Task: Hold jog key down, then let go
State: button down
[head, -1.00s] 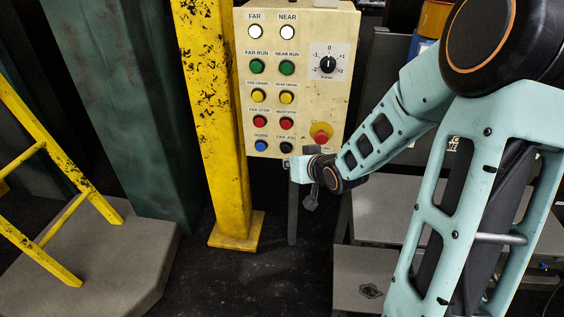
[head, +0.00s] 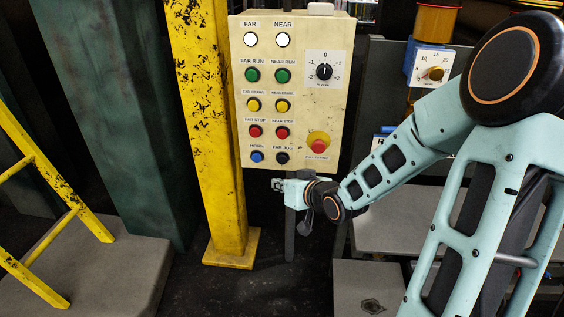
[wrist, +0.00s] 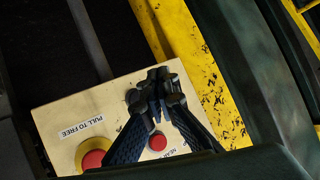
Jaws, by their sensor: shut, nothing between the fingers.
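My gripper (head: 277,184) is shut and empty, just below the panel's lower edge and apart from the key in the picture. In the wrist view my closed fingers (wrist: 157,82) overlap the panel's edge. They hide the area around the jog key there, so I cannot make the key out for sure.
A blue HORN button (head: 257,156) sits left of the key, and a red stop button (head: 282,132) above it. A red emergency stop (head: 318,146) is to the right. A yellow post (head: 208,130) stands left of the panel.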

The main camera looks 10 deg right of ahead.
aim_at(282, 159)
jog(key=shift+w+d, duration=0.4)
jog(key=shift+w, duration=0.8)
jog(key=shift+w+d, duration=0.4)
jog(key=shift+w, duration=0.8)
jog(key=shift+w+d, duration=0.4)
jog(key=shift+w, duration=0.8)
jog(key=shift+w+d, duration=0.15)
jog(key=shift+w, duration=0.25)
